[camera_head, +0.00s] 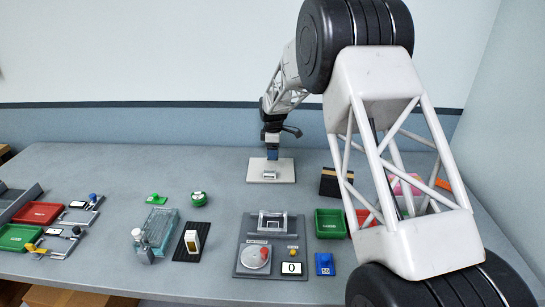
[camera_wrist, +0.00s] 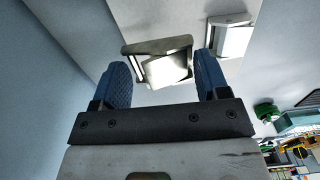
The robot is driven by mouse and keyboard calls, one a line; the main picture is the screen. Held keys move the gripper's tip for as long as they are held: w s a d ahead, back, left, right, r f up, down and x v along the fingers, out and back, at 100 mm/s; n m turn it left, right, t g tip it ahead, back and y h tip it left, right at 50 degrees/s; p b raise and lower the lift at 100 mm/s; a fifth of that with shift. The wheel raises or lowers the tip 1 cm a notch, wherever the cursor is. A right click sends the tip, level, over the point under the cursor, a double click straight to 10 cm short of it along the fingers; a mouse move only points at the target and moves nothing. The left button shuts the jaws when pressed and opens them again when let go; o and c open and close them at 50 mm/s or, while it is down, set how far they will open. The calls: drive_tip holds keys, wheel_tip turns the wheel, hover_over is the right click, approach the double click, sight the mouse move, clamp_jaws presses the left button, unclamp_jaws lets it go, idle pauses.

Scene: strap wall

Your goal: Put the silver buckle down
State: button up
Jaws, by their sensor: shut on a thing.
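My gripper (camera_head: 272,154) is over the white plate (camera_head: 286,173) at the back of the table, fingers pointing down. In the wrist view its two blue fingers (camera_wrist: 164,82) stand either side of a silver buckle (camera_wrist: 158,47), a metal frame with a bright panel, and are shut on it. A second silver-framed piece (camera_wrist: 230,38) shows beyond, to the right, apart from the fingers. In the head view a small silver piece (camera_head: 269,175) shows on the plate under the gripper. I cannot tell whether the held buckle touches the plate.
Right of the plate stands a dark box (camera_head: 336,183), with a green tray (camera_head: 330,223) nearer. A grey panel with a dial (camera_head: 257,257), a clear rack (camera_head: 160,228) and a green round object (camera_head: 199,199) stand in front.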

drive_tip(key=shift+w, duration=0.15)
drive_tip(key=shift+w+a, duration=0.15)
drive_tip(key=shift+w, duration=0.25)
drive_tip(key=shift+f, duration=1.8)
drive_tip(key=shift+f, duration=0.1)
drive_tip(key=o, duration=1)
drive_tip(key=shift+c, duration=0.2)
wheel_tip(320, 180, up, 12)
drive_tip(key=shift+r, duration=0.1)
